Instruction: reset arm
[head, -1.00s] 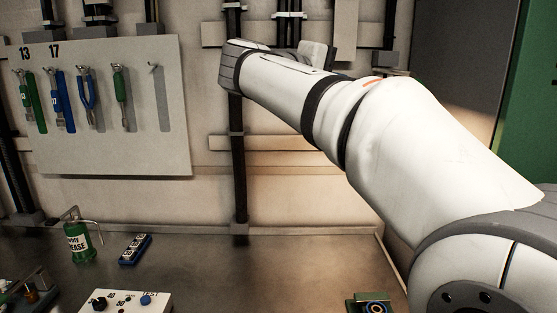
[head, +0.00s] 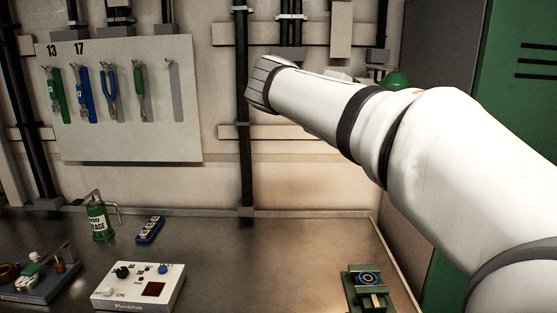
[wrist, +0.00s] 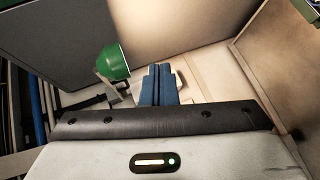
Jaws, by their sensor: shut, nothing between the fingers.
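My arm reaches from the right edge of the head view up and left across the wall; its far end is at the upper middle, and the gripper itself is hidden there. In the wrist view my gripper (wrist: 158,84) shows as two blue-grey fingers side by side, shut with nothing between them. The fingers are in the air in front of a pale wall, apart from the bench. A green dome (wrist: 113,62) is just left of the fingers in the wrist view; a green dome (head: 396,80) also shows behind my arm in the head view.
A tool board (head: 120,140) with several hanging tools is on the wall at left. On the bench (head: 260,260) stand a green grease can (head: 99,222), a blue block (head: 150,230), a white control box (head: 140,285) and a green fixture (head: 368,288). The bench middle is clear.

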